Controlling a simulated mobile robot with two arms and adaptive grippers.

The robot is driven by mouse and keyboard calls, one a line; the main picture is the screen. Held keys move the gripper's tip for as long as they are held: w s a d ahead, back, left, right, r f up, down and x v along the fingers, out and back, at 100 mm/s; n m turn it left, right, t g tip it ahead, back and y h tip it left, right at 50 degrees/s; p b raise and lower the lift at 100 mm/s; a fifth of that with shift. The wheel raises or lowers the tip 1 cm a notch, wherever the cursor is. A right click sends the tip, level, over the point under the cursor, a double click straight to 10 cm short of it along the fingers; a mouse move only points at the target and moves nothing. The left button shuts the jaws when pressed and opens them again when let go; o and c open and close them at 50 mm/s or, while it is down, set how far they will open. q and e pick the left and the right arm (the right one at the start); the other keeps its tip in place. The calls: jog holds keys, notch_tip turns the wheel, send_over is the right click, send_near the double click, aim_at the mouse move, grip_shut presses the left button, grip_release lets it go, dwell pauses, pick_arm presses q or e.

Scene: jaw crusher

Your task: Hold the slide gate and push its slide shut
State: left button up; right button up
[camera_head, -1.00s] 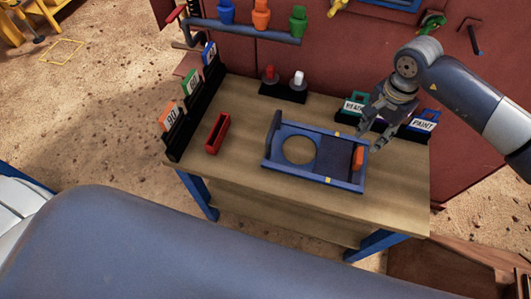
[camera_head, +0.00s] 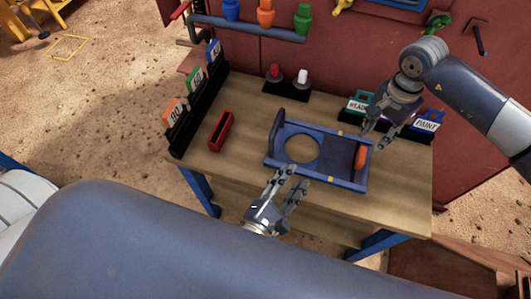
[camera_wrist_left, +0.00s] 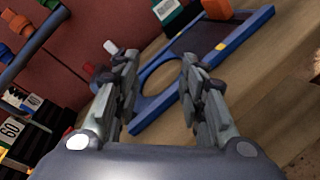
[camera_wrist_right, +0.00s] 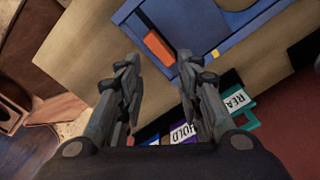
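The slide gate (camera_head: 318,178) is a blue frame lying on the wooden table, with a round opening on its left and an upright dark handle at its left end. Its dark slide (camera_head: 338,155) sits to the right of the opening, with an orange grip (camera_head: 361,157) at the right end. The opening looks uncovered. My left gripper (camera_head: 287,178) is open and empty at the gate's near edge, below the opening. My right gripper (camera_head: 380,138) is open and empty, just beyond and right of the orange grip; the grip also shows in the right wrist view (camera_wrist_right: 159,48).
A red tray (camera_head: 221,131) lies left of the gate. A black rack (camera_head: 195,110) of number cards lines the table's left edge. A stand with red and white knobs (camera_head: 287,89) is at the back. Labelled card holders (camera_head: 425,124) stand behind my right gripper.

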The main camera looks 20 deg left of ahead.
aim_at(363, 154)
pick_arm(q)
jog(key=w+a+n+y, duration=0.1)
jog(key=a+n, duration=0.1)
jog(key=n, duration=0.1)
jog(key=w+a+r+n+t+y, duration=0.1)
jog(key=w+a+n, duration=0.1)
jog(key=a+n, duration=0.1)
jog(key=w+a+n+t+y, duration=0.1)
jog(key=a+n+y, duration=0.1)
jog(key=a+n, duration=0.1)
jog(key=shift+w+a+r, duration=0.15)
jog(key=shift+w+r, duration=0.2)
jog(key=shift+y, duration=0.3)
jog(key=w, duration=1)
jog(key=shift+w, duration=0.3)
grip_shut()
pick_arm(e)
jog(key=shift+o, duration=0.4)
notch_tip(363, 154, down, 11)
jog(key=n, duration=0.7)
